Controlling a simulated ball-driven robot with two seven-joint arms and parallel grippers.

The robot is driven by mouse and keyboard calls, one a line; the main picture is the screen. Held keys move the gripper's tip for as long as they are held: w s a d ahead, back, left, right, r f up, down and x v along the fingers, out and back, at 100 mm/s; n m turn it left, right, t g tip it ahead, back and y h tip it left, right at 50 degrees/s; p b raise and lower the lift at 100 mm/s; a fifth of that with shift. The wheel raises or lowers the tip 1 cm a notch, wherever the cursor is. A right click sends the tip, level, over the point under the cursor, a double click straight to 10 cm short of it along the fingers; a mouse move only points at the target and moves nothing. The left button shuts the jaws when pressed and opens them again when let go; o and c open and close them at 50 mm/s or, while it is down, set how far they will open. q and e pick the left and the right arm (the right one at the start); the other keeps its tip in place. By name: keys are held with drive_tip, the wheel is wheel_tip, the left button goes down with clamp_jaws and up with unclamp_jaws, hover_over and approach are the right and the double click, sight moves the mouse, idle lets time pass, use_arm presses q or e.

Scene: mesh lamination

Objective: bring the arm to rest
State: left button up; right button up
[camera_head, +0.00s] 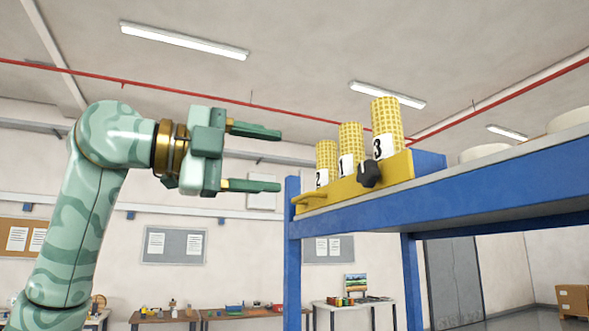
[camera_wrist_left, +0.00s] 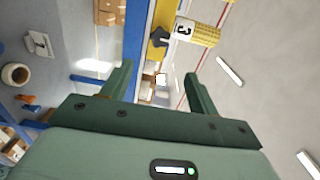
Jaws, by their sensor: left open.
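My left arm comes in from the left in the head view, raised and bent at the elbow. My left gripper (camera_head: 262,160) is open and empty, its two fingers pointing right toward the shelf. It is apart from the yellow holder and the mesh rolls. The left wrist view also shows the open left gripper (camera_wrist_left: 160,85) with nothing between its fingers. My right gripper is not in view.
A blue shelf (camera_head: 455,188) carries a yellow holder (camera_head: 340,188) with a black knob (camera_head: 369,173). Yellow mesh rolls labelled 2 (camera_head: 326,155), 1 (camera_head: 350,140) and 3 (camera_head: 387,118) stand in it. Roll 3 also shows in the wrist view (camera_wrist_left: 205,34). Low tables stand behind.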

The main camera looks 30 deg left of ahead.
use_arm(q)
drive_tip(key=shift+s+a, duration=0.2)
drive_tip(key=shift+s, duration=0.05)
drive_tip(key=shift+w, duration=0.1)
idle(0.3)
